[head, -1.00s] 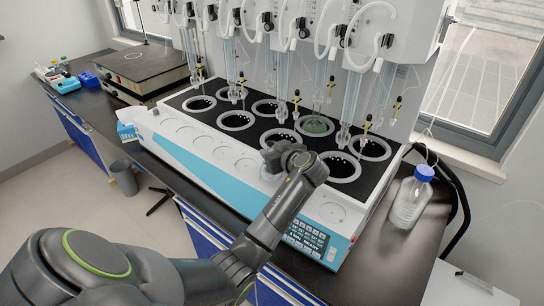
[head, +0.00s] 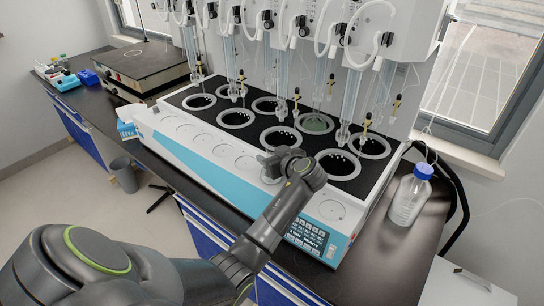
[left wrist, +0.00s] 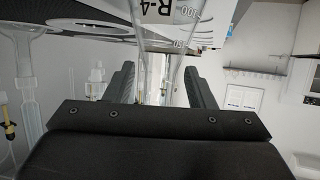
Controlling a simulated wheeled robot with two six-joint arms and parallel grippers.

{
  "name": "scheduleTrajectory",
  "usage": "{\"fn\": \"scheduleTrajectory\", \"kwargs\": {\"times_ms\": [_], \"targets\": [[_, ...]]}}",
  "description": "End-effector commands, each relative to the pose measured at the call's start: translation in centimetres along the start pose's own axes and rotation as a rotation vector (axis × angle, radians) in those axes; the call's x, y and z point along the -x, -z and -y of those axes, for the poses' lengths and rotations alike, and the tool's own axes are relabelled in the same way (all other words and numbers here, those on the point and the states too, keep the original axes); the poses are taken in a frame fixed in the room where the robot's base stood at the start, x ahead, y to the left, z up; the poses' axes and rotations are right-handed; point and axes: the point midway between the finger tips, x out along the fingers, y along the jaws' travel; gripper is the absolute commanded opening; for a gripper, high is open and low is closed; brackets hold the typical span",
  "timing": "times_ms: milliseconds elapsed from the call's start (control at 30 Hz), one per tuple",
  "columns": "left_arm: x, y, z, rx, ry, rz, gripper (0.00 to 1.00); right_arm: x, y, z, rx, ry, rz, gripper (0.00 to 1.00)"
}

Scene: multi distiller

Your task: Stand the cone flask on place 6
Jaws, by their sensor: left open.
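A clear glass flask (left wrist: 165,32) with printed dark marks and a label shows at the top of the left wrist view. Its narrower part runs down between my two fingers, with a gap on each side. In the head view I cannot make this flask out with certainty near the gripper. My left gripper (head: 268,160) is open over the front right part of the distiller (head: 190,155); its fingers also show apart in the left wrist view (left wrist: 158,78). The distiller has a black top with two rows of ringed openings. A green-tinted vessel (head: 317,124) sits in a back-row opening. My right gripper is out of view.
Glass tubes and yellow-tipped fittings (head: 366,122) hang over the openings. A blue-capped bottle (head: 410,196) stands on the dark bench to the right. The distiller's white front ledge has shallow round marks.

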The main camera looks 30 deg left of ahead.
Motion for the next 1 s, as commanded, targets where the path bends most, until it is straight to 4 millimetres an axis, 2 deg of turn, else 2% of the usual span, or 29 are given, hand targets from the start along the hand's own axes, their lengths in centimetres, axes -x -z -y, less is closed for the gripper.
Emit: {"fn": "scheduleTrajectory", "kwargs": {"times_ms": [67,167,600,800,1000], "targets": [[0.1,0.3,0.0,0.000,0.000,0.000,0.50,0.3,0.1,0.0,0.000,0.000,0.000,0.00],[1.1,-0.1,-0.1,0.002,-0.003,0.001,0.50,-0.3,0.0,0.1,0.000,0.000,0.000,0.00],[9.8,-0.2,-0.1,0.004,-0.004,0.004,0.50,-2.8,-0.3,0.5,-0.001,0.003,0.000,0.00],[11.7,0.0,-0.1,0.001,-0.002,0.001,0.50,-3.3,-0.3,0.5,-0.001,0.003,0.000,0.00],[12.1,0.2,0.0,0.000,0.001,-0.001,0.50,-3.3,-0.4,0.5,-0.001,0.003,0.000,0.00]]}}
